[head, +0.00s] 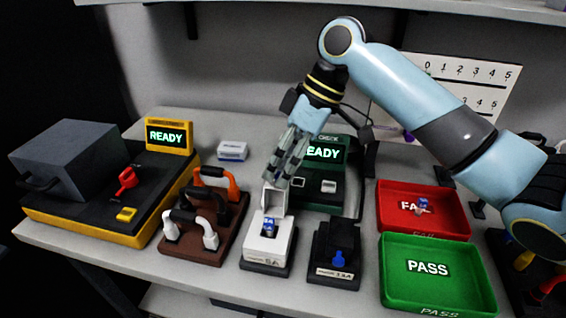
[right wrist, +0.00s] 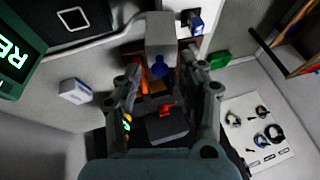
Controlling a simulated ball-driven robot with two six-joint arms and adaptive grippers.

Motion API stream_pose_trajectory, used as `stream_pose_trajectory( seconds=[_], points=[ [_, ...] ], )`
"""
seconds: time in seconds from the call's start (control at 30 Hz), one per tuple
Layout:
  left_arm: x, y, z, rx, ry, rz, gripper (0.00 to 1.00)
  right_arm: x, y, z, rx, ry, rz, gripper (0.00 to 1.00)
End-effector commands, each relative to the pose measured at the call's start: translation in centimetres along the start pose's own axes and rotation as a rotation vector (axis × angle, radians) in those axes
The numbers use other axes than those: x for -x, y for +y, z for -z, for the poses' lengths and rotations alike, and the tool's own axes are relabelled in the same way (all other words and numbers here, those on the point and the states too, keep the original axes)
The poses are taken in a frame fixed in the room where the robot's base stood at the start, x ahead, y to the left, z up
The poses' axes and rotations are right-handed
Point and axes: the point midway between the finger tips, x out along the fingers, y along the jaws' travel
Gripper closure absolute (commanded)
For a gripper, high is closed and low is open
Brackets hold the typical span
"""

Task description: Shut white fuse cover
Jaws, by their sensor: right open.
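The white fuse holder (head: 267,245) stands on a dark base at the front middle of the table, with a blue fuse (head: 269,226) seated in it. Its white cover (head: 274,198) stands upright, open, at the holder's rear edge. My right gripper (head: 283,178) points down just above and behind the raised cover. Its fingers are apart in the right wrist view (right wrist: 165,92), and nothing is clearly held. I cannot tell whether a finger touches the cover. My left gripper is not in view.
A black fuse holder (head: 335,262) with a blue fuse stands close at right. A brown handle rack (head: 190,236) is at left. A green READY tester (head: 331,190) stands behind. Red FAIL (head: 449,223) and green PASS (head: 400,297) trays lie farther right.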

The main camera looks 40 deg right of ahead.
Motion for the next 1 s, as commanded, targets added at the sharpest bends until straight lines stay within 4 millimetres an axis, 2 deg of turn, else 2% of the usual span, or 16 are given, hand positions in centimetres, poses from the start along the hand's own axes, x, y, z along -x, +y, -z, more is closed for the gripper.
stream_pose_trajectory(
  seconds=[0.2,0.5,1.0],
  points=[
    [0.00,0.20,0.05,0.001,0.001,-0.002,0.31,-0.03,0.01,-0.02,0.000,0.000,0.000,0.59],
    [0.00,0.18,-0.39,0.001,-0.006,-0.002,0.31,-0.02,0.01,-0.02,-0.001,0.000,0.000,0.99],
    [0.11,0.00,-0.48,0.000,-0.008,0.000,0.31,0.13,0.13,-0.12,0.002,-0.001,-0.009,1.00]
  ],
)
